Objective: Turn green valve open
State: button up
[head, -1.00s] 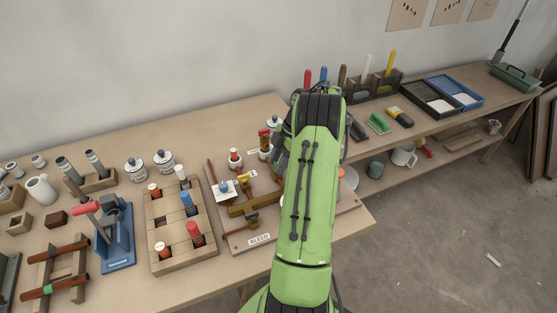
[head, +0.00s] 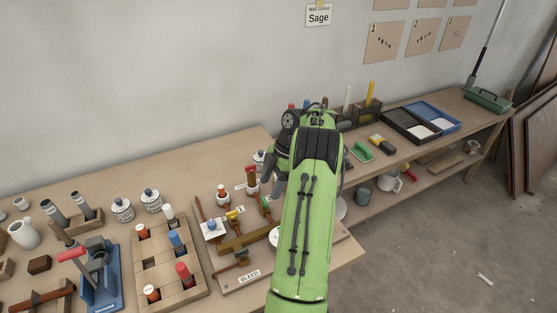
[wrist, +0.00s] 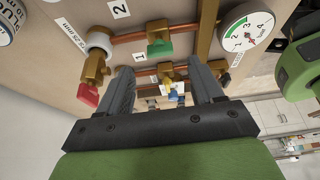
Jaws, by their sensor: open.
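The green valve handle (wrist: 160,48) sits on a brass valve on a copper pipe, beside the label "1" in the wrist view. It also shows small in the head view (head: 266,202), next to my arm. My gripper (wrist: 161,67) is open and empty. Its two dark fingers point at the pipe board, with the green handle between and just beyond their tips; I see no contact. In the head view my arm hides most of the gripper.
A red valve handle (wrist: 88,94) is left of my fingers, and a yellow one (wrist: 166,82) shows between them. A pressure gauge (wrist: 247,31) is close on the right. A tray of cylinders (head: 157,262) stands left of the pipe board (head: 225,283).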

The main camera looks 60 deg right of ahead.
jog(key=p+v, duration=0.5)
jog(key=v, duration=0.5)
jog(key=shift+r, duration=0.25)
jog(key=shift+d, duration=0.1)
